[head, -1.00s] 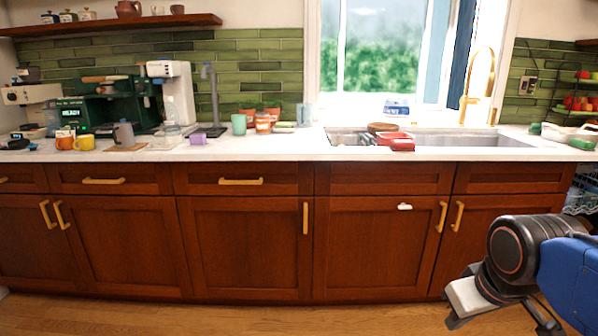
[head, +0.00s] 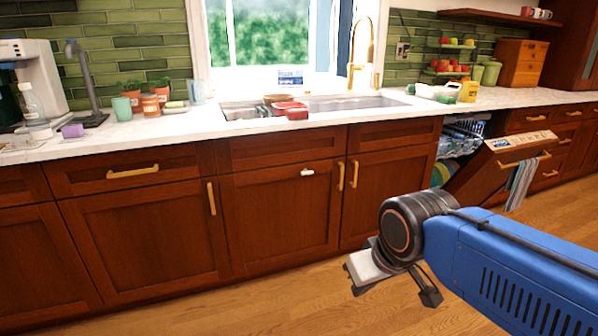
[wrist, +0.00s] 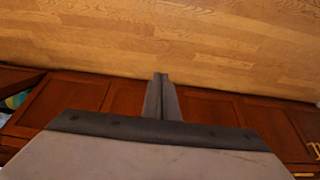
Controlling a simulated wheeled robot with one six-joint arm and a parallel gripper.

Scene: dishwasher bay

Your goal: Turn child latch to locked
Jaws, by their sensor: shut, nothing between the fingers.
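A small white latch (head: 307,172), likely the child latch, sits near the top of the wooden cabinet door (head: 280,210) below the sink. It lies roughly horizontal, left of two upright brass handles. It is too small to tell its exact setting. My gripper (head: 432,296) is low in front of the cabinets, to the right of and below the latch, and apart from it. In the wrist view, my gripper (wrist: 161,82) is shut and empty, with its fingertips together over the wood floor. The latch does not show in the wrist view.
The dishwasher door (head: 497,172) hangs partly open at the right, with a towel on it and a rack (head: 462,135) inside. The sink (head: 340,104) is above the latch's cabinet. The wood floor (head: 250,310) in front of the cabinets is clear.

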